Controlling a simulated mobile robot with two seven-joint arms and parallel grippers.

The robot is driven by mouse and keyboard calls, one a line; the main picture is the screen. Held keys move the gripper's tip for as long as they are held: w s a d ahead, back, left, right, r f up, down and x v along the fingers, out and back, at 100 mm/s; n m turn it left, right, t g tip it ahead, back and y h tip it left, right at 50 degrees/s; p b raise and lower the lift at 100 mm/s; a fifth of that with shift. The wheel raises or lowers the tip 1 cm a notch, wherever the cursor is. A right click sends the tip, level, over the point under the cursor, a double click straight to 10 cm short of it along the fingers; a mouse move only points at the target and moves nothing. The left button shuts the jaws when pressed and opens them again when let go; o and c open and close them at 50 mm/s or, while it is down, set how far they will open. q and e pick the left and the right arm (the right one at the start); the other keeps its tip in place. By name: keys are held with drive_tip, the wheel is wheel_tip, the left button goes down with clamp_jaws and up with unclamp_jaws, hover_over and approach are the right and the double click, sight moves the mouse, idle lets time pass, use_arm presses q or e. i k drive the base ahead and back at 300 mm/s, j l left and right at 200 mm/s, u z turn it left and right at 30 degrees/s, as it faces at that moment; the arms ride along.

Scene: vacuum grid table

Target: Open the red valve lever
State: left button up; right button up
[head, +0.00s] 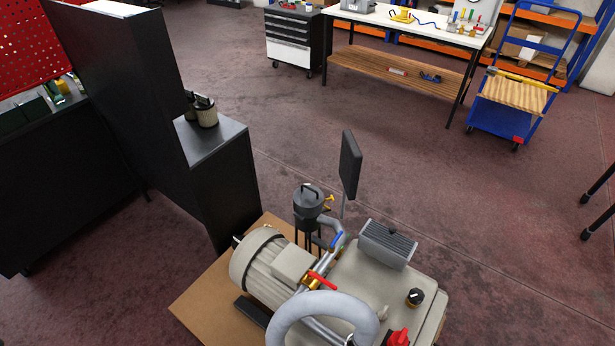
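The red valve lever (320,280) sits on a brass valve (311,283) in the metal pipe of the vacuum pump unit, at the bottom middle of the head view. It lies slanted across the pipe, between the beige motor (262,262) and the beige housing (390,290). A blue lever (337,240) sits farther up the same pipe. A thick grey hose (285,318) curves in front of the red lever, close to it. Neither of my grippers shows in the view.
A red knob (398,338) and a black knob (414,297) are on the housing. A dark panel (350,165) stands upright behind it. A black cabinet (225,180) is at the left.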

sight(313, 274)
drive_tip(key=j+z, duration=0.25)
drive_tip(key=j, duration=0.15)
drive_tip(key=j+z, duration=0.25)
drive_tip(key=j, duration=0.15)
drive_tip(key=l+u, duration=0.35)
drive_tip(key=l, duration=0.2)
drive_tip(key=l+u, duration=0.3)
drive_tip(key=l, duration=0.25)
drive_tip(key=l+u, duration=0.35)
drive_tip(key=l, duration=0.2)
drive_tip(key=k+j+z, duration=0.5)
drive_tip(key=i+u, duration=0.35)
drive_tip(key=i+l+u, duration=0.2)
drive_tip(key=i+u, duration=0.2)
drive_tip(key=i, duration=0.15)
